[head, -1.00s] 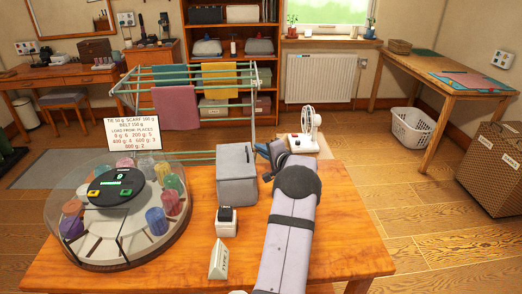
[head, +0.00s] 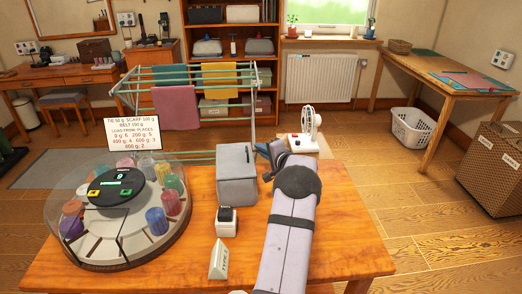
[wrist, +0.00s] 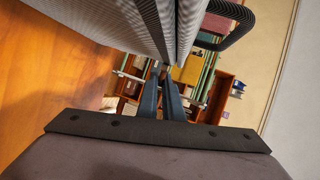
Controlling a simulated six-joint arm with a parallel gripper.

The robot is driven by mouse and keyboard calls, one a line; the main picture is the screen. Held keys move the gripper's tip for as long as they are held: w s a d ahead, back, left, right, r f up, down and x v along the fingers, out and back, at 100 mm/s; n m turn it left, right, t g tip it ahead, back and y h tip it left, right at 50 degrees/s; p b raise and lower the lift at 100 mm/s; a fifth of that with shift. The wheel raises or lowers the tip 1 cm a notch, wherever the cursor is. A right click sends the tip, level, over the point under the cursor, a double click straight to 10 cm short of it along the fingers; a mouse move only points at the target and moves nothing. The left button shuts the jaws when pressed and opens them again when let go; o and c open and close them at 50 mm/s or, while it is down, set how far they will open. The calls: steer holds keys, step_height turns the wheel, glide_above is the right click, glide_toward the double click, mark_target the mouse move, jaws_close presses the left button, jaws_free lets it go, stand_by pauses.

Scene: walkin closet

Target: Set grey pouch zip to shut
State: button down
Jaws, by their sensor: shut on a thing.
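The grey pouch (head: 237,178) stands upright on the wooden table in the middle of the head view. It fills the top of the wrist view (wrist: 110,22), with a dark zip edge running down toward my fingertips. My gripper (wrist: 165,74) is at the pouch's far right upper side and is shut at that zip edge. The small part between its fingertips seems to be the zip pull, but the fingers hide most of it. In the head view my arm partly covers the gripper (head: 262,150). How far the zip is drawn is not clear.
A round clear-domed carousel (head: 120,210) with coloured rolls stands left of the pouch. A small black-and-white device (head: 226,221) and a white wedge sign (head: 219,260) stand in front. The table's right side is clear.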

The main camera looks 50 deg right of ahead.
steer(key=shift+s+f, duration=0.1)
steer(key=s+a+b, duration=1)
steer(key=s+b, duration=0.1)
steer(key=b, duration=0.4)
steer(key=shift+s, duration=0.2)
steer(key=shift+a, duration=0.1)
steer(key=c, duration=1.9)
jaws_free()
steer(key=v, duration=0.7)
steer(key=shift+b, duration=0.4)
